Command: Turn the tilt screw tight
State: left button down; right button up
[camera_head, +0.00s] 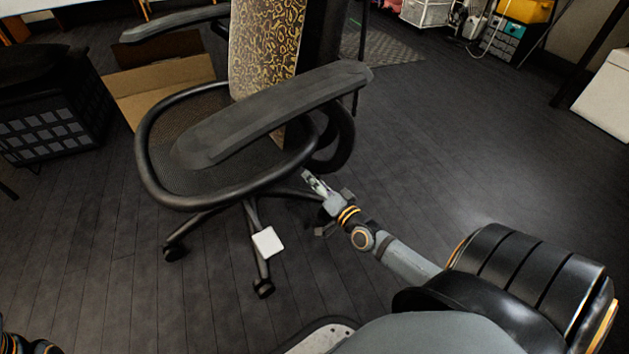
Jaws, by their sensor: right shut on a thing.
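A black office chair (196,180) with a mesh seat stands left of centre, and its armrest (275,112) crosses in front of the seat. My right gripper (312,180) reaches in from the lower right to just under the seat's front right edge. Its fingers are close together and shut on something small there. This is at the place of the tilt screw, but the fingers and the seat edge hide the screw itself, so its turn cannot be told. Only a bit of my left arm shows at the bottom left corner; its gripper is out of view.
A white square piece (267,242) sits over one leg of the chair base. A cardboard box (165,88) and a black crate (48,135) are at the left. The dark floor (480,150) at the right is clear.

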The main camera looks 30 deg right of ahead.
jog(key=shift+m, duration=0.7)
jog(key=o, duration=1.2)
jog(key=shift+c, duration=0.2)
jog(key=s, duration=0.8)
jog(key=shift+d+f, duration=0.2)
jog(key=shift+f, duration=0.1)
jog(key=shift+s, duration=0.15)
